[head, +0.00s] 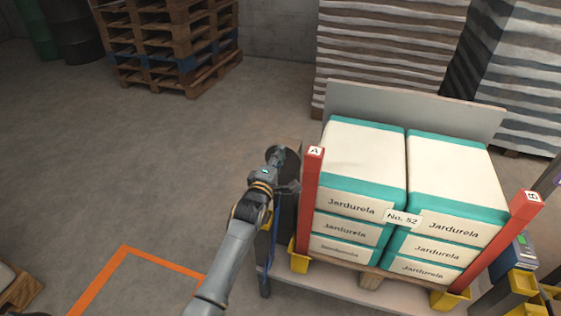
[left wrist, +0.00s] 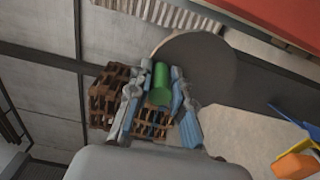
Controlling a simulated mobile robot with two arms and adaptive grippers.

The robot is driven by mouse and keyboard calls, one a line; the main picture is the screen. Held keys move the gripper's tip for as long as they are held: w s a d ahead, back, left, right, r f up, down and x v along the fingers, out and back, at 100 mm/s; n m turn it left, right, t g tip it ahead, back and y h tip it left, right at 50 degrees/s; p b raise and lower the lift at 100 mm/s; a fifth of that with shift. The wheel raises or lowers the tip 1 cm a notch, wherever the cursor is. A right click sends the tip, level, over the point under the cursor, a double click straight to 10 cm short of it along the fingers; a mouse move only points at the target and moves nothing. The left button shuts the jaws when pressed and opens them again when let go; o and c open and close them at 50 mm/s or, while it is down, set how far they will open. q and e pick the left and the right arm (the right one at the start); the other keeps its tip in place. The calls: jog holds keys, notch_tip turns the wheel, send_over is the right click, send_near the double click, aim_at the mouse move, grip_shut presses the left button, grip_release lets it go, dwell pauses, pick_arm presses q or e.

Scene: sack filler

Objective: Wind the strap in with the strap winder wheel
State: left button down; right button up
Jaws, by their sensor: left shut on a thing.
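The strap winder wheel shows in the left wrist view as a dark round disc (left wrist: 205,62) with a green cylindrical handle (left wrist: 161,84) on it. In the head view the wheel (head: 271,153) is a small dark disc, mostly hidden behind my gripper, at the left side of the sack stack. My left gripper (head: 282,166) is at the wheel. In the left wrist view its fingers (left wrist: 155,100) are shut on the green handle, one on each side. I cannot make out the strap clearly in either view. My right gripper is not in view.
White and teal sacks (head: 364,158) stand on a pallet between red posts A (head: 311,195) and B (head: 503,240), close to the right of my left gripper. Wooden pallets (head: 165,45) are stacked at the back left.

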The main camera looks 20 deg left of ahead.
aim_at(295, 159)
pick_arm(q)
jog(key=shift+r, duration=0.2)
dwell(0.4)
jog(key=c, duration=2.1)
grip_release()
jog(key=shift+d+f, duration=0.2)
jog(key=shift+d, duration=0.45)
jog(key=shift+d+f, duration=0.2)
jog(key=shift+d, duration=0.4)
grip_shut()
jog(key=shift+d+f+b, duration=0.55)
jog(key=shift+f+b, duration=0.2)
jog(key=shift+d+f, duration=0.15)
jog(key=shift+d, duration=0.05)
jog(key=shift+f, duration=0.15)
